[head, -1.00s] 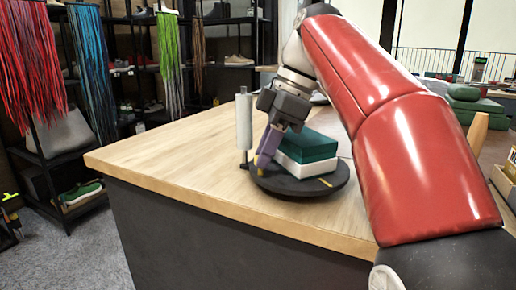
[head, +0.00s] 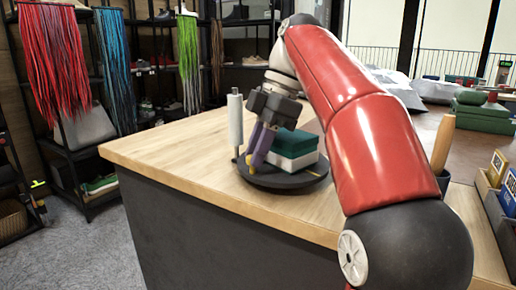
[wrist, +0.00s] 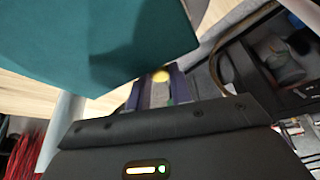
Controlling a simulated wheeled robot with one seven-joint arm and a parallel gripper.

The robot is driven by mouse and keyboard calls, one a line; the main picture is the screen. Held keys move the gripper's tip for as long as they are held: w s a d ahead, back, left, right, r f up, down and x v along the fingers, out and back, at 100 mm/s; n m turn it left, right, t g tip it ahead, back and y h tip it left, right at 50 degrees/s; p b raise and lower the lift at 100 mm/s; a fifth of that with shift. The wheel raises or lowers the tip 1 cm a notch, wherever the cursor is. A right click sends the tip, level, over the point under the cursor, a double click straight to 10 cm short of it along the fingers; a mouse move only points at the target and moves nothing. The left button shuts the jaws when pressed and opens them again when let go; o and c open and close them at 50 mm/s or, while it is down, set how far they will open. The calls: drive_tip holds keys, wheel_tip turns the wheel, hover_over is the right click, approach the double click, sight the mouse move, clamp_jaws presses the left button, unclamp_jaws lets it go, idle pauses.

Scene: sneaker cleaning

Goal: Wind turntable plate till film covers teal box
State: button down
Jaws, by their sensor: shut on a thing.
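The teal box (head: 294,142) has a white lower part (head: 293,162) and sits on the dark round turntable plate (head: 290,186) near the table's corner. A white film roll (head: 236,122) stands upright on a post left of the plate. My gripper (head: 253,165) points down at the plate's left front edge, beside the box, its purple fingers shut on a small yellow-topped knob (wrist: 160,75). The teal box fills the upper left of the wrist view (wrist: 85,40). I cannot make out any film on the box.
The wooden table (head: 160,150) is bare left of the plate. My red arm hides part of its right side. Shelves with hanging laces (head: 60,60) stand behind at left.

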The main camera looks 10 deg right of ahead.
idle(0.5)
drive_tip(key=c, duration=1.3)
unclamp_jaws()
drive_tip(key=shift+o, duration=0.2)
drive_tip(key=shift+a+r, duration=0.1)
